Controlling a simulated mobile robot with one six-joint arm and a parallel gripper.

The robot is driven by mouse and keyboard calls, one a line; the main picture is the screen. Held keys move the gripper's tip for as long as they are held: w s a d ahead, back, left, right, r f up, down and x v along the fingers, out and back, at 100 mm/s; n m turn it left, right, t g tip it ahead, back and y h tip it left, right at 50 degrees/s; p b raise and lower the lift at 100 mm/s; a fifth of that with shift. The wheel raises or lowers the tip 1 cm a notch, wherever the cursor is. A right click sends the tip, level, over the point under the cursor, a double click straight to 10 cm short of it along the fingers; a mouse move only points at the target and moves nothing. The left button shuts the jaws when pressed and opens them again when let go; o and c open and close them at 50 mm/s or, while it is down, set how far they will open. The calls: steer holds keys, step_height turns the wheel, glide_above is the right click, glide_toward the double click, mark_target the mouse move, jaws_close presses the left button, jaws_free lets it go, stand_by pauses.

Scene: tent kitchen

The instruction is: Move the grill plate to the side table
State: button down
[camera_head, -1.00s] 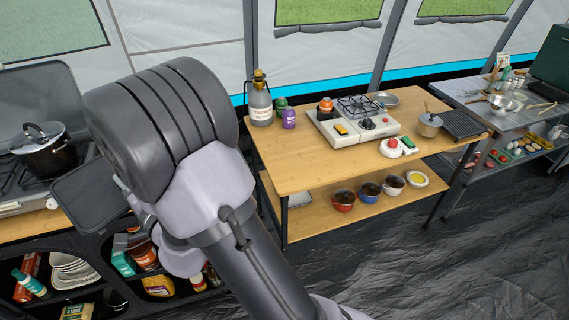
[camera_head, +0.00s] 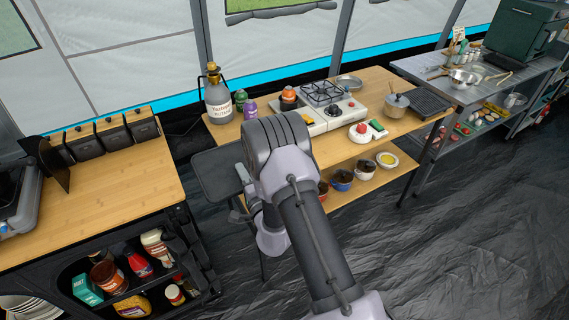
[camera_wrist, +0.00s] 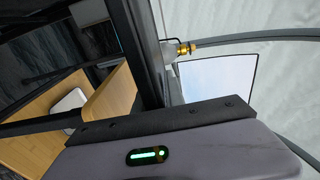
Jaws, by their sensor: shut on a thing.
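A flat dark plate with a raised rim, taken to be the grill plate (camera_head: 213,173), is held out left of my arm in the head view. My gripper (camera_head: 247,184) is shut on its right edge, partly hidden by my own wrist. The plate is in the air, near the left end of the wooden two-level table (camera_head: 333,150). A grey metal table (camera_head: 425,68) stands to its right; the frames do not settle which is the side table. In the wrist view, my fingertips and their hold on the plate cannot be made out.
A gas bottle (camera_head: 217,97), a stove (camera_head: 320,107), a pot (camera_head: 396,103) and a dark ridged plate (camera_head: 428,103) stand on the wooden table. A wooden counter (camera_head: 105,185) with dark boxes is at left. Dark floor lies open at right.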

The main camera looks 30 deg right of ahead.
steer(key=w+d+b, duration=0.1)
steer(key=d, duration=0.4)
steer(key=w+d+f+b, duration=0.1)
steer(key=w+d, duration=0.1)
steer(key=d, duration=0.3)
steer(key=w+d+f+b, duration=0.1)
steer(key=w+d+b, duration=0.1)
steer(key=d, duration=0.3)
steer(key=shift+d, duration=0.15)
step_height(320, 180, down, 4)
steer(key=shift+w+r+b, duration=0.1)
steer(key=shift+r+b, duration=0.1)
steer(key=shift+b, duration=0.95)
steer(key=shift+r, duration=0.2)
steer(key=shift+f, duration=0.25)
steer(key=c, duration=1.4)
jaws_free()
steer(key=shift+r, duration=0.1)
